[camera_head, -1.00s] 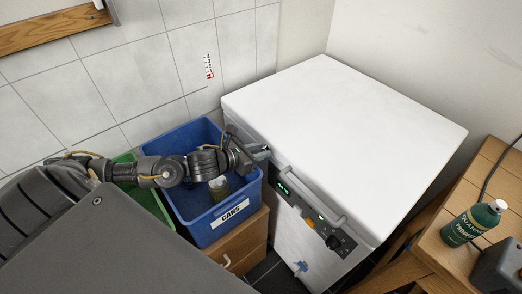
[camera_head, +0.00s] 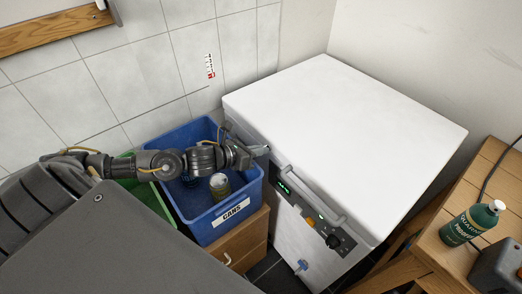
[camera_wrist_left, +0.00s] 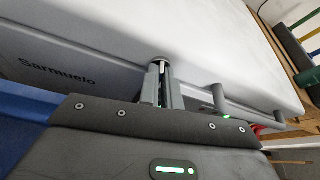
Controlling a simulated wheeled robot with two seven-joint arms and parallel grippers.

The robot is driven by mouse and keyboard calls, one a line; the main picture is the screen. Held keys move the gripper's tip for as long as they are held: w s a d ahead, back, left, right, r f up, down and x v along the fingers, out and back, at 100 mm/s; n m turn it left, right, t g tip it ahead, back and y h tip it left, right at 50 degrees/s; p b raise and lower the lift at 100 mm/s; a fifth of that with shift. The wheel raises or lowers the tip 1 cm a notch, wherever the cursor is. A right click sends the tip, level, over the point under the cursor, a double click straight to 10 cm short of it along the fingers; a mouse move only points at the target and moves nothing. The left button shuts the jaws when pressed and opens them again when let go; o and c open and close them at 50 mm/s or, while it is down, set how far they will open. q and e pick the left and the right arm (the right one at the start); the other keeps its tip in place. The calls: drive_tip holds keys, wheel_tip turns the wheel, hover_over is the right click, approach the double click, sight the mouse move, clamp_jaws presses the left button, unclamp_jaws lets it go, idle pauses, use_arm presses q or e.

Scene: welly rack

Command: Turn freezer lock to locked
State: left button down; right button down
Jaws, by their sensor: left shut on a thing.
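The white chest freezer (camera_head: 345,125) stands with its lid closed; its front also shows in the left wrist view (camera_wrist_left: 90,68), with lettering on it. My left gripper (camera_head: 264,150) is at the freezer's front, just below the lid edge and left of the lid handle (camera_head: 325,207). In the left wrist view its fingers (camera_wrist_left: 161,72) are close together on a small metal part, which I take to be the freezer lock (camera_wrist_left: 161,65). The fingers hide most of it, so its turn angle cannot be read. My right gripper is out of view.
A blue crate (camera_head: 240,222) labelled CANS, with a can (camera_head: 220,185) in it, stands under my left forearm on a wooden cabinet (camera_head: 252,240). A green crate (camera_head: 160,205) is beside it. A wooden bench (camera_head: 440,245) with a green bottle (camera_head: 473,224) stands at right.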

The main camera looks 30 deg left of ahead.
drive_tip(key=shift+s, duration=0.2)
use_arm(q)
drive_tip(key=c, duration=1.6)
unclamp_jaws()
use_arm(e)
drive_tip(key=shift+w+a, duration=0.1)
